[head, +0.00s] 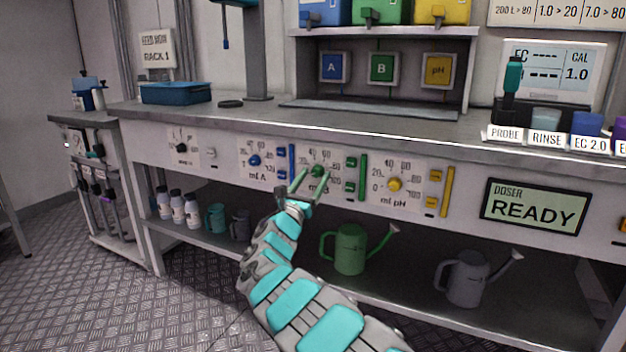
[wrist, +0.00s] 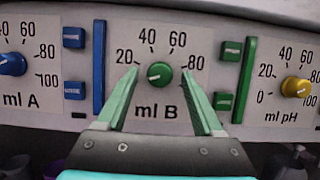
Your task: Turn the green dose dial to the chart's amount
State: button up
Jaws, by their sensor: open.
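The green dose dial (wrist: 159,74) sits on the "ml B" scale in the middle of the wrist view; it also shows on the bench front in the head view (head: 317,171). Its white mark seems to point to the lower left, towards the low end of the scale, which my left finger hides. My gripper (wrist: 160,82) is open, with one finger on each side of the dial; contact cannot be told. It also shows in the head view (head: 313,182). The chart (head: 560,12) at the top right is cut off; it reads "200 L > 80", "1.0 > 20", "7.0 > 80".
The blue dial (wrist: 12,64) and yellow dial (wrist: 296,87) flank the green one. Blue bars and buttons stand left, green ones (wrist: 231,50) right. The doser display (head: 535,206) reads "READY". A meter (head: 552,70) shows dashes and "CAL 1.0". Watering cans stand on the lower shelf.

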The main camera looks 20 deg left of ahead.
jog(key=shift+c, duration=0.2)
grip_shut()
dwell(0.3)
